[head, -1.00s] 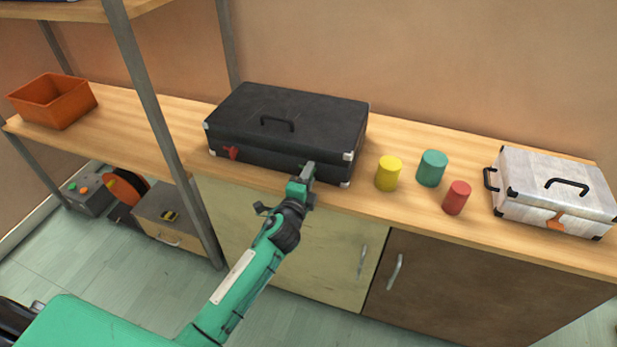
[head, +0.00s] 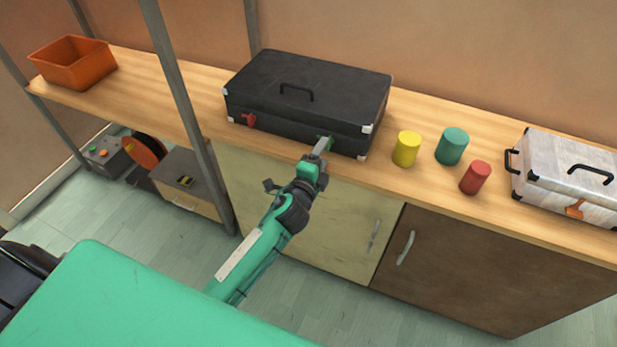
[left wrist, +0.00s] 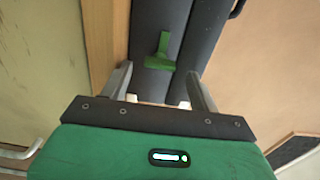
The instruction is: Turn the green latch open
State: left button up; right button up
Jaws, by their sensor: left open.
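The black case (head: 305,92) lies shut on the wooden counter, its front towards me. The green latch (left wrist: 161,54) is on the case's front, at the seam, in the left wrist view. In the head view only a little of the latch (head: 327,140) shows beside my fingertips. My left gripper (head: 321,147) is open at the right part of the case front. In the left wrist view its fingers (left wrist: 157,78) stand on either side of the latch's line, with the latch between and just beyond them. My right gripper is not in view.
A red latch (head: 249,120) is at the left of the case front. Yellow (head: 406,149), green (head: 451,147) and red (head: 475,178) cylinders stand right of the case. A silver case (head: 567,180) is farther right. An orange bin (head: 73,65) and shelf post (head: 183,100) are left.

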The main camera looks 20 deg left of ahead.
pick_arm(q)
jog(key=s, duration=1)
jog(key=shift+s+a, duration=0.2)
jog(key=shift+s, duration=0.05)
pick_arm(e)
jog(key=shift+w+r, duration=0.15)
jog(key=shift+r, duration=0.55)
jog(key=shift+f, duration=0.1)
